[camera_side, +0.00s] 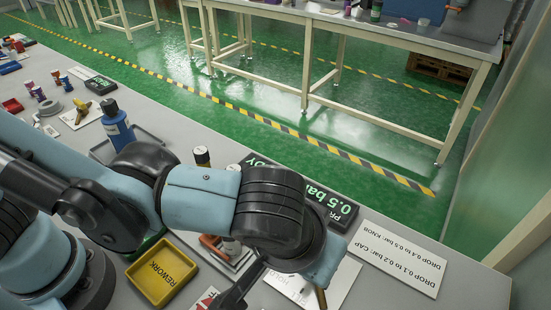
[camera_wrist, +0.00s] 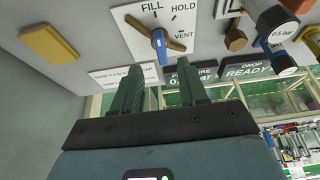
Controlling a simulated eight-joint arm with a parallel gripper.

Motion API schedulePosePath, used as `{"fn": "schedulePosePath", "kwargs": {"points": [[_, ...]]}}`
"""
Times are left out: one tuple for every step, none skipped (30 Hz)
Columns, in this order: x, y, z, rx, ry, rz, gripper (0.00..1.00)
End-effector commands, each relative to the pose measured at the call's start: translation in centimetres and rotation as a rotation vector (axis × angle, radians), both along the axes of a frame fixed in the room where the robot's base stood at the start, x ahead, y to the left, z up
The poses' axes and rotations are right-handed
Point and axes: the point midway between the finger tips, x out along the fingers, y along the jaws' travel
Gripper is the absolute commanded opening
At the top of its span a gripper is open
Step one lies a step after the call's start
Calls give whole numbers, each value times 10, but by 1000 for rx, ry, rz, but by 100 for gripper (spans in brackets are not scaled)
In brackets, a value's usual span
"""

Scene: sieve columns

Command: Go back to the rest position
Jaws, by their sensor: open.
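Beyond the fingertips is a white valve plate marked FILL, HOLD and VENT, with a blue and orange valve handle (camera_wrist: 159,42). I cannot tell how far the fingertips are from it. In the side view, my arm reaches across the bench and hides most of the plate and the work area under it.
A yellow REWORK tray (camera_side: 163,271) lies left of the work area. A pressure display (camera_side: 338,206) reads 0.5 bar. A white DROP card (camera_side: 396,258) lies to its right. A blue-labelled bottle (camera_side: 117,125) stands at the back left.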

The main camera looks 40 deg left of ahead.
Motion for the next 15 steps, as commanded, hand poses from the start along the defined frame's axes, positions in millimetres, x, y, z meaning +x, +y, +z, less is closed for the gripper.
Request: {"fn": "schedulePosePath", "kwargs": {"points": [[0,0,0,0,0,0,43],[0,0,0,0,0,0,43],[0,0,0,0,0,0,43],[0,0,0,0,0,0,43],[0,0,0,0,0,0,43],[2,2,1,0,1,1,43],[4,5,1,-2,2,1,43],[6,9,2,-2,3,1,43],[11,16,4,-5,5,2,43],[16,23,6,-7,6,1,43],[22,32,9,-10,8,1,43],[29,45,12,-16,10,0,43],[35,57,15,-20,11,-2,43],[41,70,17,-25,10,-4,43],[48,87,20,-32,7,-7,43]]}}
